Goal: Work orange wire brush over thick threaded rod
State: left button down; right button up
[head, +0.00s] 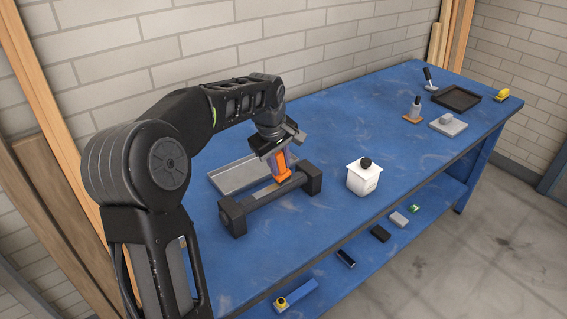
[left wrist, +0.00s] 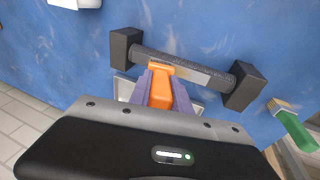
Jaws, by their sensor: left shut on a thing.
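The thick threaded rod (head: 262,200) is dark and lies level between two black end blocks on the blue bench; it also shows in the left wrist view (left wrist: 215,79). My left gripper (head: 279,165) is shut on the orange wire brush (head: 283,170), above the rod. In the left wrist view the orange handle (left wrist: 159,91) sits between my purple-grey fingers, and its front end overlaps the rod near mid-length. A paler strip (left wrist: 190,75) lies along the rod beside it; I cannot tell whether it is bristles or bare metal. Contact is unclear. My right gripper is out of view.
A grey tray (head: 226,184) lies behind the rod. A green-handled tool (left wrist: 294,128) lies beyond one end block. A black tray (head: 457,97) is at the far right. Mid-bench is mostly clear.

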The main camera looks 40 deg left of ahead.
pick_arm(q)
jog(key=shift+s+a, duration=0.1)
jog(key=shift+s, duration=0.3)
jog(key=shift+w, duration=0.1)
jog(key=shift+w+d+p, duration=0.2)
jog(key=shift+w+p, duration=0.15)
jog(key=shift+w, duration=0.15)
jog(key=shift+w+d, duration=0.2)
jog(key=shift+w, duration=0.35)
jog(key=shift+s+a, duration=0.2)
jog(key=shift+s, duration=0.2)
jog(key=shift+s+a+b, duration=0.2)
jog(key=shift+s+b, duration=0.2)
jog(key=shift+s, duration=0.35)
